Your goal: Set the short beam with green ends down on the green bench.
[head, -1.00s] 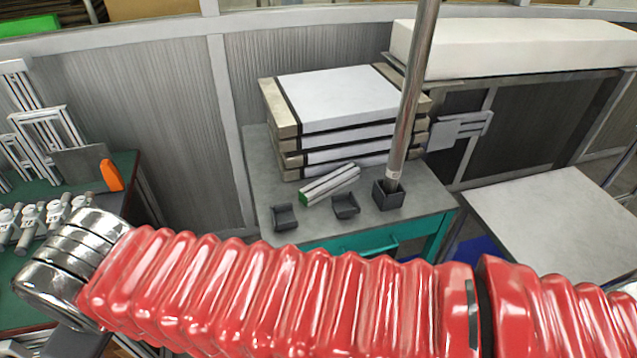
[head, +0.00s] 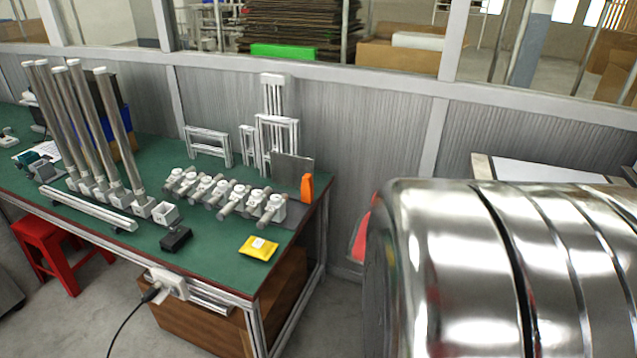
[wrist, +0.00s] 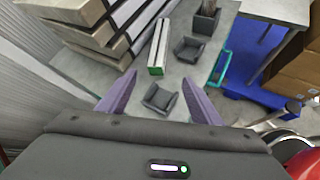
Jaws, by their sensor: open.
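The short beam (wrist: 158,45), silvery with a green near end, lies on the grey table (wrist: 183,68) beside a stack of boxes in the wrist view. My gripper (wrist: 160,77) is open and empty, its two purple fingers apart. The beam's green end lies just beyond the fingertips, roughly between them in the picture; I see no contact. The green bench (head: 207,252) stands at the left in the head view. The beam is not in that view.
The bench holds several upright metal tubes (head: 118,130), a long pale beam (head: 88,209), grey-white fittings (head: 232,195), a yellow packet (head: 258,248) and a black block (head: 176,239). Two dark cradles (wrist: 160,98) (wrist: 190,50) sit near the short beam. Bare bench shows around the packet.

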